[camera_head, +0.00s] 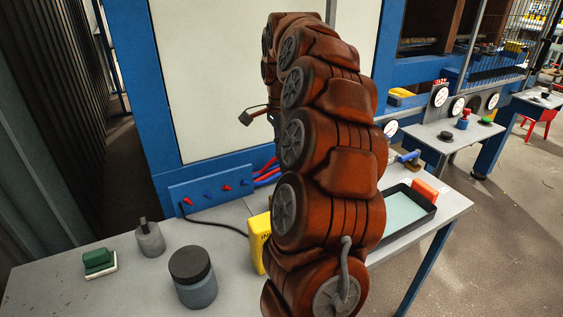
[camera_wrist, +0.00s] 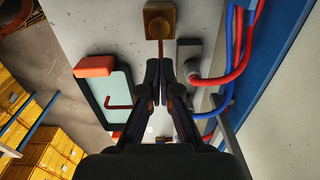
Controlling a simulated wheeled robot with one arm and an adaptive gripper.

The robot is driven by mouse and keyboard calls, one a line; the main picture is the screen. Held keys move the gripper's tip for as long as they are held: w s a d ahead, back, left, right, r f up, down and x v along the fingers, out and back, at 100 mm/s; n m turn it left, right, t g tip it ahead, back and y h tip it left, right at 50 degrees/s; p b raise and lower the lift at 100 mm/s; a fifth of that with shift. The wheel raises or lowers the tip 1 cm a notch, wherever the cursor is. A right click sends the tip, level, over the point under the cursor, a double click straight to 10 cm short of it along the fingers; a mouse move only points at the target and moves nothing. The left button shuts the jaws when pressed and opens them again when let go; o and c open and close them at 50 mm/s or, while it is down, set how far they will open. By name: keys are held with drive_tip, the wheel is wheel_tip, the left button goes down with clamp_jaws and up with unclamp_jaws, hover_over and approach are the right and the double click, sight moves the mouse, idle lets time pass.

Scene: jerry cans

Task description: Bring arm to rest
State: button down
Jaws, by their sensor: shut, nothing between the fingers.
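My gripper (camera_wrist: 160,72) shows in the wrist view with its two dark fingers close together and nothing held between the tips. It points over the grey workbench, with the fingertips in front of a brown square piece (camera_wrist: 158,20) with a rod. In the head view my brown segmented arm rises tall through the middle and bends away at the top.
The workbench (camera_head: 120,280) holds a dark-lidded jar (camera_head: 193,278), a small grey can (camera_head: 150,240), a green block (camera_head: 98,260), a yellow object (camera_head: 259,238) and a black tray (camera_head: 408,215) with a red block (camera_head: 424,191). Red and blue hoses (camera_wrist: 232,60) lie beside my gripper. A blue-framed panel stands behind.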

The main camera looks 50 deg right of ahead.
drive_tip(key=shift+r, duration=0.25)
idle(0.3)
drive_tip(key=s+a+n, duration=0.2)
drive_tip(key=a+n, duration=0.4)
drive_tip(key=a, duration=0.5)
drive_tip(key=s+a+n, duration=0.3)
drive_tip(key=a+n, duration=0.2)
drive_tip(key=a, duration=0.5)
drive_tip(key=s+a+f+n+g, duration=0.1)
drive_tip(key=s+a+f+n, duration=0.3)
drive_tip(key=s, duration=0.5)
drive_tip(key=s+a+f+n, duration=0.5)
drive_tip(key=s+a, duration=0.3)
drive_tip(key=s, duration=0.2)
drive_tip(key=shift+n+g+p, duration=0.4)
drive_tip(key=shift+n+p, duration=0.05)
drive_tip(key=shift+n, duration=0.45)
